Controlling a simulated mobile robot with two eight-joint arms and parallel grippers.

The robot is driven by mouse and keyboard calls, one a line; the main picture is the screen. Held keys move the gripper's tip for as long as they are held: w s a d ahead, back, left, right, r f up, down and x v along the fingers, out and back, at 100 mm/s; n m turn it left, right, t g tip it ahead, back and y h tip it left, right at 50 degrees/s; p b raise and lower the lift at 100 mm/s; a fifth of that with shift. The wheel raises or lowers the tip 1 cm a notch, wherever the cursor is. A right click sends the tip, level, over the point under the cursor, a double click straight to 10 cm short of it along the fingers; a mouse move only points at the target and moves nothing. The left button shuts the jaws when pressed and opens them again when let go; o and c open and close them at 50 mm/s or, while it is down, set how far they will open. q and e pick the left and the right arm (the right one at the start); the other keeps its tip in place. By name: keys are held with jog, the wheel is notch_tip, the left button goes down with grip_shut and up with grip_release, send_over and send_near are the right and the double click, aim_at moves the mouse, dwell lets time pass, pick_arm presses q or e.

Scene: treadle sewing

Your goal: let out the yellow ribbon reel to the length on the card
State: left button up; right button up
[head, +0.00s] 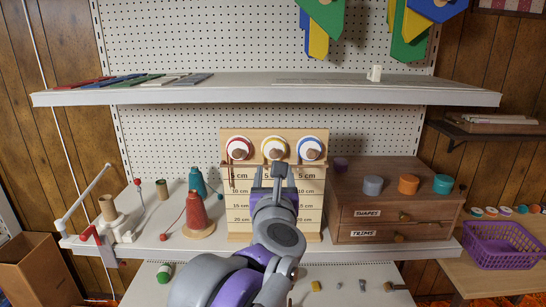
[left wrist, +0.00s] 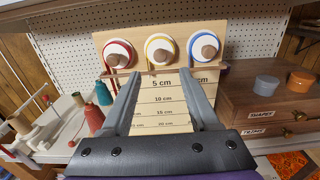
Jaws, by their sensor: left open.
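The yellow ribbon reel (head: 275,148) is the middle one of three on a wooden stand (head: 232,215), with a wooden knob at its centre. It also shows in the left wrist view (left wrist: 149,46), between the red-rimmed and blue-rimmed reels. Below it the board carries length marks (left wrist: 163,99) from 5 cm to 20 cm. My left gripper (head: 275,178) is open and empty, its fingers (left wrist: 160,80) pointing at the board just below the yellow reel. I see no let-out yellow ribbon; the arm hides part of the board. No card with a set length can be made out. My right gripper is not in view.
The red reel (head: 239,148) and blue reel (head: 311,148) sit close on either side. A wooden drawer box (head: 395,190) stands to the right, red and teal thread cones (head: 196,212) to the left. A shelf (head: 270,92) runs above.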

aim_at(274, 154)
pick_arm(q)
jog(key=w, duration=0.9)
grip_shut()
